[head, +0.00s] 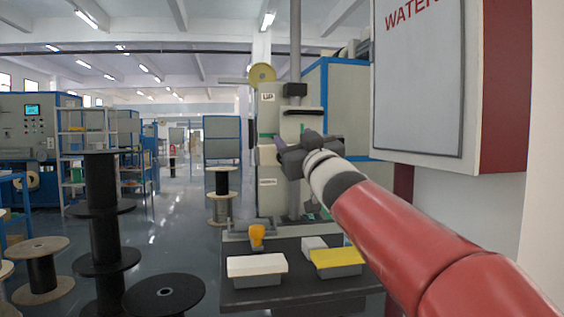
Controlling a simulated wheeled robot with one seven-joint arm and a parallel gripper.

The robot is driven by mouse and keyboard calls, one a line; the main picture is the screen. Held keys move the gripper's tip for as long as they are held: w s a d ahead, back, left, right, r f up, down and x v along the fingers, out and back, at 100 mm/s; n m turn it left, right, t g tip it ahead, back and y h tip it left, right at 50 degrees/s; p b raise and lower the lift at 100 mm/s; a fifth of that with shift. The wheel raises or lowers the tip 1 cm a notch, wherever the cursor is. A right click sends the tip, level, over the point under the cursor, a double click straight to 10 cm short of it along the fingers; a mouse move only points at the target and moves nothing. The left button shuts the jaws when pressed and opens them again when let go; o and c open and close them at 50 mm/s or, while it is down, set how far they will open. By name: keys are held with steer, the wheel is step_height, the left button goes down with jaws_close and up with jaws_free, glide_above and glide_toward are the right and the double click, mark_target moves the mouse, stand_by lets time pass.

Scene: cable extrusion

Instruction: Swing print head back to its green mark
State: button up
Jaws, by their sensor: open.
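My arm reaches in from the lower right in the head view. My dark grey gripper (284,152) is in front of the pale machine column (269,110), at mid-height. The gripper is open. A small purple part (279,142) shows right beside its fingers; I cannot tell whether they touch it. A thin green strip (264,136) shows on the column just left of the gripper. I cannot make out the print head for certain, because the gripper and wrist cover that part of the machine. A black block (294,90) sits on a grey post above.
A dark table (305,294) below holds a white-topped bin (257,268), a yellow-topped bin (338,262) and an orange object (257,234). A red-sided WATER cabinet (420,80) stands close on the right.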

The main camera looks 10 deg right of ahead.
step_height(320, 180, down, 7)
steer(key=b, duration=0.2)
steer(key=p+x, duration=0.2)
steer(key=x, duration=0.5)
steer(key=shift+w+r, duration=0.15)
steer(key=shift+w, duration=0.05)
jaws_close()
